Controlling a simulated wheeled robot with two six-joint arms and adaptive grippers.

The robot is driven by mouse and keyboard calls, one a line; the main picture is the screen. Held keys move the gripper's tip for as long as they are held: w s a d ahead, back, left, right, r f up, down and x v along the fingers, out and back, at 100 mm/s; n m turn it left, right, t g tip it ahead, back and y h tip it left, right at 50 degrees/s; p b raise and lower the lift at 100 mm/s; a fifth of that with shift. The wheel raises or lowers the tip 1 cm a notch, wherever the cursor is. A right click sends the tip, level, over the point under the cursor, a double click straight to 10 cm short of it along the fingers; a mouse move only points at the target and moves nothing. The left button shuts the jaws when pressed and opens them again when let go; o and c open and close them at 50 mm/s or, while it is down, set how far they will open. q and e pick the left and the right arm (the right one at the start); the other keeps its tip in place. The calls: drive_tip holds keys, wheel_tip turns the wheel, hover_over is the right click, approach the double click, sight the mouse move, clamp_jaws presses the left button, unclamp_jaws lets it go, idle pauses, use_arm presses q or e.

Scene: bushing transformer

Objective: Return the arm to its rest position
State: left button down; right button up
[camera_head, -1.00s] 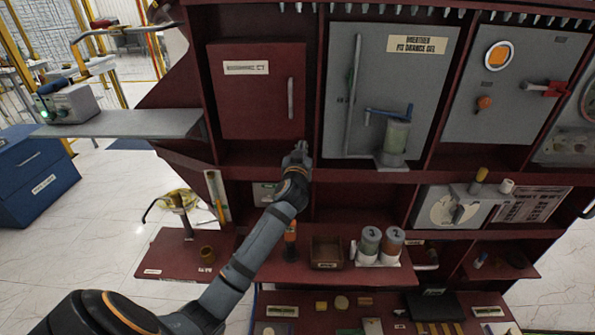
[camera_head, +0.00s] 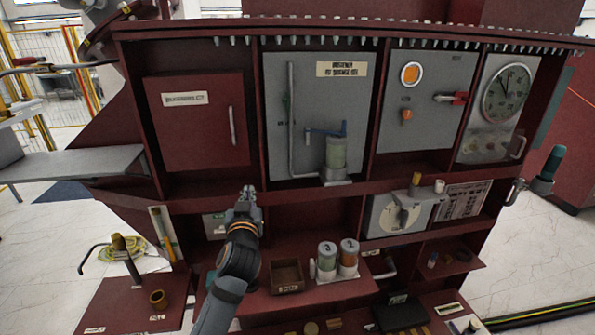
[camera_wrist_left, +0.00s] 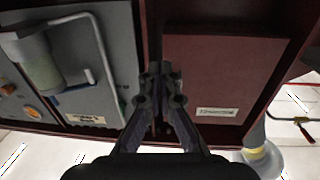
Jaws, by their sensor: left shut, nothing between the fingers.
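My left arm rises from the bottom of the head view, and its gripper (camera_head: 247,193) is shut and empty. It stands in front of the shelf edge, below and right of the red door (camera_head: 196,122). In the left wrist view the gripper (camera_wrist_left: 156,72) points at the divider between the red door (camera_wrist_left: 222,70) and the grey panel (camera_wrist_left: 72,55). Whether the fingertips touch the shelf edge cannot be told. My right gripper is not in view.
Below the gripper are a small open box (camera_head: 286,277) and two numbered cylinders (camera_head: 337,258). A green cylinder (camera_head: 335,152) with a blue lever stands on the grey panel (camera_head: 360,95). A gauge (camera_head: 507,92) is at right. A hooked rod (camera_head: 127,258) stands at lower left.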

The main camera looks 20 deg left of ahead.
use_arm(q)
drive_tip(key=s+d+f+m+g+h, duration=0.1)
drive_tip(key=s+f+g+h, duration=0.15)
drive_tip(key=s+f, duration=0.4)
drive_tip(key=s+d+f+m+g+h, duration=0.1)
drive_tip(key=s+d+f+g, duration=0.15)
drive_tip(key=f, duration=0.75)
drive_tip(key=s+d+f+m+g+h, duration=0.2)
drive_tip(key=s+d+f+g, duration=0.15)
drive_tip(key=s+f, duration=0.4)
drive_tip(key=s+d+f+m+g+h, duration=0.2)
drive_tip(key=s+f+g, duration=0.25)
drive_tip(key=s, duration=0.55)
wheel_tip(320, 180, down, 25)
drive_tip(key=s+a, duration=0.2)
drive_tip(key=s+a+f+g, duration=0.1)
drive_tip(key=s+f+g, duration=0.1)
drive_tip(key=s+f, duration=1.5)
drive_tip(key=shift+s+a, duration=0.25)
drive_tip(key=shift+s, duration=0.7)
drive_tip(key=shift+y, duration=0.25)
